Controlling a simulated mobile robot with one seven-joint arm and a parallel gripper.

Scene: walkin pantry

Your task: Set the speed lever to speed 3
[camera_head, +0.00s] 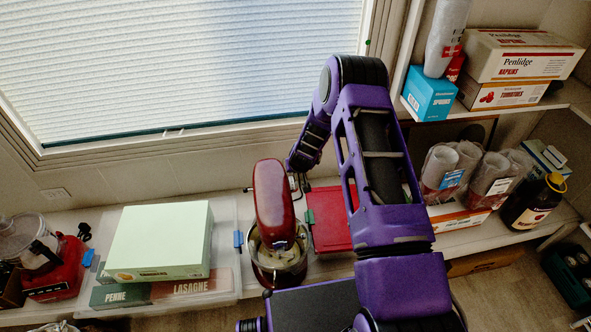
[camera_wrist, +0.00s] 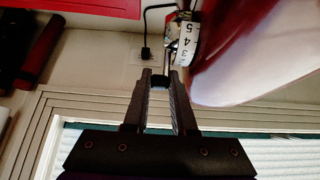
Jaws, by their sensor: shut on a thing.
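The red stand mixer (camera_head: 271,200) stands on the counter, its bowl (camera_head: 278,262) below the head. In the wrist view the mixer's glossy red side (camera_wrist: 255,50) fills the right. A white speed scale (camera_wrist: 186,44) on it shows 3, 4 and 5. My gripper (camera_wrist: 160,79) is at the mixer's side, its two fingers close together on a small dark piece, the speed lever's knob (camera_wrist: 159,83), just below the scale in the picture. The lever's exact setting cannot be read.
A red box (camera_head: 328,218) lies right of the mixer. A pale green box (camera_head: 160,240) sits on pasta boxes in a clear tray at left. A wall outlet with a black plug (camera_wrist: 146,53) is behind the gripper. A window (camera_head: 180,65) is behind.

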